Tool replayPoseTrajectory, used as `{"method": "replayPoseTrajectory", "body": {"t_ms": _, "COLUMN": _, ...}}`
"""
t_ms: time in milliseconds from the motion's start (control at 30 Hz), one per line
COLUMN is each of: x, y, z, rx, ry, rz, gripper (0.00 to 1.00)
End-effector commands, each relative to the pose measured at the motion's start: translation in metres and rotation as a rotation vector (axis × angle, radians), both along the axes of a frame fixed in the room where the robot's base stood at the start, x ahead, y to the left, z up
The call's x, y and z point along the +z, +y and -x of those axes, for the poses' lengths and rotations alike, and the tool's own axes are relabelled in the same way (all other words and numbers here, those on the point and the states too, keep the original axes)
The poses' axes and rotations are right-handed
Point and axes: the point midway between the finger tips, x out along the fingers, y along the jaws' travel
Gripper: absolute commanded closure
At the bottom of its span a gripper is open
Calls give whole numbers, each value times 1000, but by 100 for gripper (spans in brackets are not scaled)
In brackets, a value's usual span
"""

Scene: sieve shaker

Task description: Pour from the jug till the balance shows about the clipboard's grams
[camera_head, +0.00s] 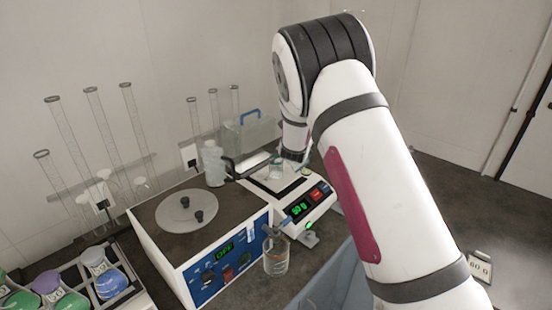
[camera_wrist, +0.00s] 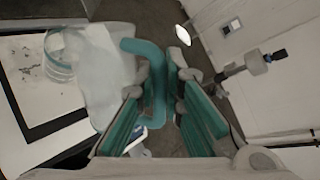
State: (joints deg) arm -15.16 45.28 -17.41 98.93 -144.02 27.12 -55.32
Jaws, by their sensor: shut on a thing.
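My gripper (camera_wrist: 165,100) is shut on the teal handle (camera_wrist: 158,80) of the jug. The jug's pale translucent body (camera_wrist: 108,75) is left of the fingers, beside a clear beaker (camera_wrist: 60,55). In the head view my arm mostly hides the gripper and jug. The beaker (camera_head: 275,168) stands on the pan of the balance (camera_head: 322,197). The green balance display (camera_head: 298,208) seems to read in the fifties of grams, but its last digit is unclear. The clipboard (camera_head: 480,268) at the lower right reads about 60 g. I cannot make out a stream from the jug.
A sieve shaker box (camera_head: 165,232) with blue panel stands left of the balance. A white bottle (camera_head: 213,165) and a clear container with blue handle (camera_head: 250,135) stand behind. Another glass vessel (camera_head: 276,262) is in front. Flasks (camera_head: 110,283) and tall tubes (camera_head: 105,130) are left.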

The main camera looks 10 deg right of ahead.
Motion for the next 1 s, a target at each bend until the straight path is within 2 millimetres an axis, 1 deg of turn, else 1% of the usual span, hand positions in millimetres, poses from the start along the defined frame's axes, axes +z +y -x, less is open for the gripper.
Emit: {"method": "replayPoseTrajectory", "body": {"t_ms": 1000, "x": 1, "y": 1, "z": -2, "rx": -1, "ry": 32, "rz": 35, "gripper": 100}}
